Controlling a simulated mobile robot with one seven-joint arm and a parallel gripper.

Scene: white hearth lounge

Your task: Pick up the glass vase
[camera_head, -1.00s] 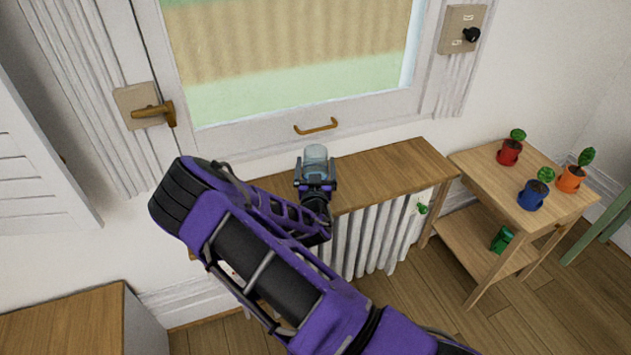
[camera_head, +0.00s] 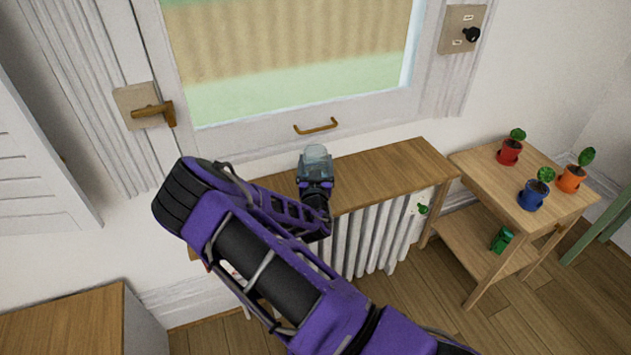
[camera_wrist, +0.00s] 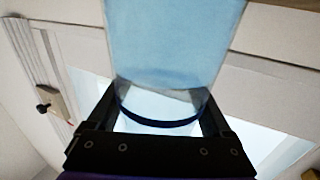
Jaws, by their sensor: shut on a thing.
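The glass vase (camera_head: 316,156) is a clear, pale blue vessel at the wooden shelf above the radiator, in front of the window. My gripper (camera_head: 315,176) is shut on it from the near side. In the wrist view the vase (camera_wrist: 172,45) fills the upper middle, with its curved dark blue edge between the two black fingers of my gripper (camera_wrist: 160,112). The lower part of the vase is hidden behind my gripper in the head view. I cannot tell whether it touches the shelf.
The wooden shelf (camera_head: 395,171) is bare to the right. A small side table (camera_head: 490,165) at the right bears red (camera_head: 509,152), blue (camera_head: 532,196) and orange (camera_head: 571,179) potted plants. A window handle (camera_head: 316,126) juts out behind the vase. A cabinet (camera_head: 65,325) stands at lower left.

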